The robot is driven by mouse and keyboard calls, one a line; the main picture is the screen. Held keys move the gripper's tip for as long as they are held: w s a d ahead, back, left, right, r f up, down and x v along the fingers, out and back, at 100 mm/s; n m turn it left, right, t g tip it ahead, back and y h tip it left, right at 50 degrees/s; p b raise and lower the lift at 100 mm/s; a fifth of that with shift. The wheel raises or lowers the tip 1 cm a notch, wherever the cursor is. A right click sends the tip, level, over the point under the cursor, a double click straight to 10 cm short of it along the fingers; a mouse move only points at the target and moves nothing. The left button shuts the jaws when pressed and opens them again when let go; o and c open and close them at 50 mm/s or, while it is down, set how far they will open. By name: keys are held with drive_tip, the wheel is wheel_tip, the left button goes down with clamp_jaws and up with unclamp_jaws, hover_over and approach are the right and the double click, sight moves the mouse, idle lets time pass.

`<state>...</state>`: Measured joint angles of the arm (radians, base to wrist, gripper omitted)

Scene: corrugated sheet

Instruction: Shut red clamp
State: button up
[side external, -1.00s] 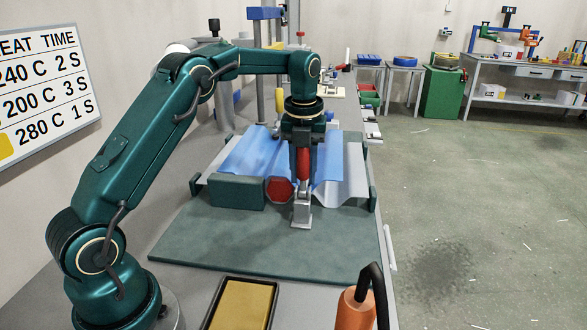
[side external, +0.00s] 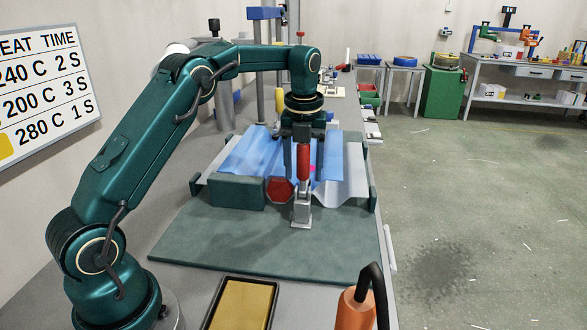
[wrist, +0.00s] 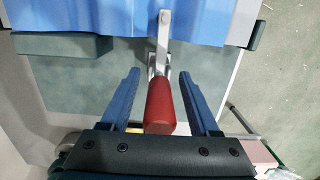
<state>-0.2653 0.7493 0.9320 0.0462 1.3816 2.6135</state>
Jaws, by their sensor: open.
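The red clamp stands at the near edge of the sheet, with a grey metal base (side external: 301,213) and an upright red handle (side external: 303,163). In the wrist view the handle (wrist: 160,104) lies between my fingers, with a gap on each side. Its metal arm (wrist: 164,28) reaches over the blue corrugated sheet (wrist: 100,18); whether its tip presses on the sheet cannot be told. My gripper (side external: 303,172) is open around the handle, pointing down; it also shows in the wrist view (wrist: 160,76).
A red octagonal piece (side external: 279,190) and a dark green block (side external: 237,192) stand left of the clamp. The green mat (side external: 260,240) in front is clear. A yellow-topped tray (side external: 241,303) and an orange tool (side external: 357,308) lie nearer the camera.

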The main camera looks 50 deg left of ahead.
sight(303, 150)
drive_tip(key=shift+s+d+r, duration=0.15)
drive_tip(key=shift+r, duration=1.95)
